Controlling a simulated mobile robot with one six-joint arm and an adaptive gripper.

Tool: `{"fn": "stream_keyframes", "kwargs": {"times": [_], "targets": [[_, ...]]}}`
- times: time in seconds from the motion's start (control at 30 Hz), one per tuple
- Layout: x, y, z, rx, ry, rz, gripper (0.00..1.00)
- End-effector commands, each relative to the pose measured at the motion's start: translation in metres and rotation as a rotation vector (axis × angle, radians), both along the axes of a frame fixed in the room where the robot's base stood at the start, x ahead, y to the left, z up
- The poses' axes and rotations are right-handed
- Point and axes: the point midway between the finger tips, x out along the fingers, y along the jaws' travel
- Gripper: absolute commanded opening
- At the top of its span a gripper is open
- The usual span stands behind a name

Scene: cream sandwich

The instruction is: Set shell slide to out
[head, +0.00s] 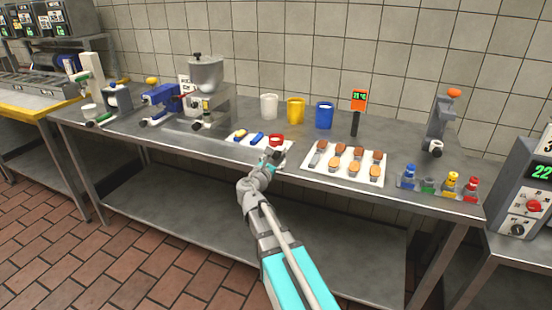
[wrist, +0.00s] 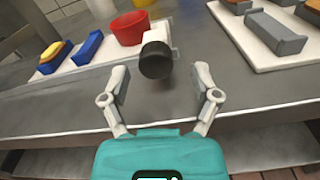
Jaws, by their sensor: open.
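A black round knob (wrist: 156,60) on a white block (wrist: 154,33) shows in the wrist view, at the right end of a white tray (wrist: 110,55). I cannot tell for sure whether this is the shell slide. My gripper (wrist: 160,76) is open and empty, its two fingers apart on either side just in front of the knob. In the head view my gripper (head: 272,157) is at the tray's (head: 235,139) front right corner and hides the knob. A red cup (wrist: 129,27) stands left of the knob. Two blue holders (wrist: 88,48) lie further left, one with a filled shell (wrist: 52,52).
A white board (head: 312,170) with several brown and grey pieces lies close on the right. White, yellow (head: 296,111) and blue cups (head: 324,115) stand behind. A metal hopper machine (head: 206,85) is behind left. The steel table's front edge (wrist: 60,134) runs under my gripper.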

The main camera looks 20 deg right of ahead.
Motion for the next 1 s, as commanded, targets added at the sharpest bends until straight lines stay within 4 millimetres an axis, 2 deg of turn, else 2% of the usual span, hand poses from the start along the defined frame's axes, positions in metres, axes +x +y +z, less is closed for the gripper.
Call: {"fn": "stream_keyframes", "kwargs": {"times": [0.5,0.7,1.0], "targets": [[-0.062,0.051,0.000,0.001,0.001,0.000,0.79],[-0.074,0.063,0.000,0.000,0.000,-0.002,0.79],[-0.077,0.066,0.000,0.000,0.000,-0.003,0.79]]}}
